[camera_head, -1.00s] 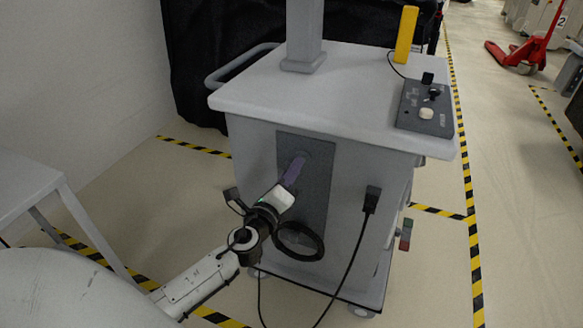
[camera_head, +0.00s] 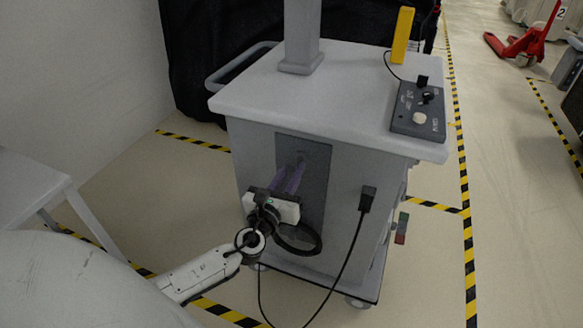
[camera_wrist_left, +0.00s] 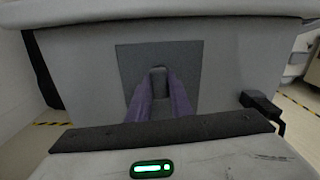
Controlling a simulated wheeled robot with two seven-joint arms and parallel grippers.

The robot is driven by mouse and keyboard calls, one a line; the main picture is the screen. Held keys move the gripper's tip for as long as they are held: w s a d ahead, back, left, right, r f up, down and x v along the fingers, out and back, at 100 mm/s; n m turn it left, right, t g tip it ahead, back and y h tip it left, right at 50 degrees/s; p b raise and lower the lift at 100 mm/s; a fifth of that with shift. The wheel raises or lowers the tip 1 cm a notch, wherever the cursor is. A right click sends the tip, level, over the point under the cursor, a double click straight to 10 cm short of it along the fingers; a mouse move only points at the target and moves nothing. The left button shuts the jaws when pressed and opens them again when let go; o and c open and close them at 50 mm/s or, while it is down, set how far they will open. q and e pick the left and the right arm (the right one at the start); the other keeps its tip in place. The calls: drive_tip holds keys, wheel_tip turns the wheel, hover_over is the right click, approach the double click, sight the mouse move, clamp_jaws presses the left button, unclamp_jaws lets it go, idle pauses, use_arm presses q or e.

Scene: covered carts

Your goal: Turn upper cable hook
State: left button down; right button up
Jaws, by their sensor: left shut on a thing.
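The upper cable hook (camera_wrist_left: 158,80) is a small grey upright piece on the dark panel of the cart's front. In the wrist view it stands between the two purple fingers of my left gripper (camera_wrist_left: 158,92). The jaws are shut on it, with one finger on each side. In the head view, my left gripper (camera_head: 292,172) reaches the upper part of the dark panel (camera_head: 318,190), and its fingers lie side by side. The hook is small and mostly covered by the fingertips there. My right gripper is not in view.
A black cable coil (camera_head: 315,250) hangs below my gripper, partly hidden by it. A black plug (camera_head: 367,198) with a dangling cable is on the cart front to the right. The cart top (camera_head: 350,90) overhangs the panel. A grey table (camera_head: 30,185) stands at left.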

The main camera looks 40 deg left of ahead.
use_arm(q)
drive_tip(key=shift+d+m, duration=0.1)
drive_tip(key=shift+m, duration=0.4)
drive_tip(key=shift+f, duration=0.1)
drive_tip(key=c, duration=1.6)
unclamp_jaws()
drive_tip(key=v, duration=1)
drive_tip(key=shift+s, duration=0.2)
